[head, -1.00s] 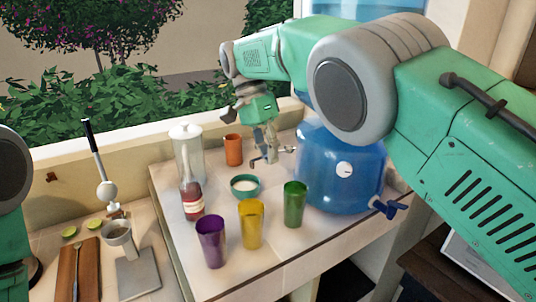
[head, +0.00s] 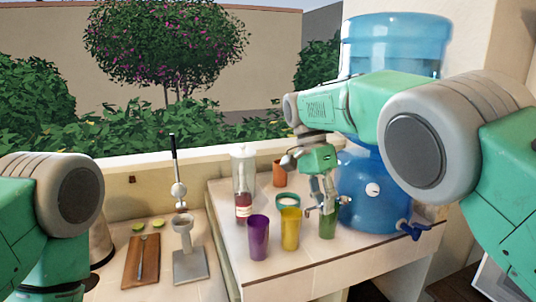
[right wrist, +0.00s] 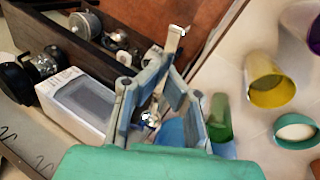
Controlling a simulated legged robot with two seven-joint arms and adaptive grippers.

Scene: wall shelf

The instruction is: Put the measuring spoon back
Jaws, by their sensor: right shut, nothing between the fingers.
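I cannot make out the measuring spoon for sure in either view. A small teal bowl (head: 288,200) with white contents stands on the counter, and it also shows in the right wrist view (right wrist: 296,131). My right gripper (head: 323,207) is shut and empty, close to the green cup (head: 327,229) and in front of the blue dispenser. In the right wrist view its fingers (right wrist: 165,85) come together, with the green cup (right wrist: 221,125) to their right. A thin utensil (head: 142,257) lies on the cutting board. My left gripper is out of view.
Purple (head: 258,238) and yellow (head: 290,230) cups stand at the counter's front. A bottle (head: 243,207), an orange cup (head: 279,174) and a blue water dispenser (head: 372,205) stand behind. A juicer (head: 184,240) stands left. A white box (right wrist: 78,103) lies lower down.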

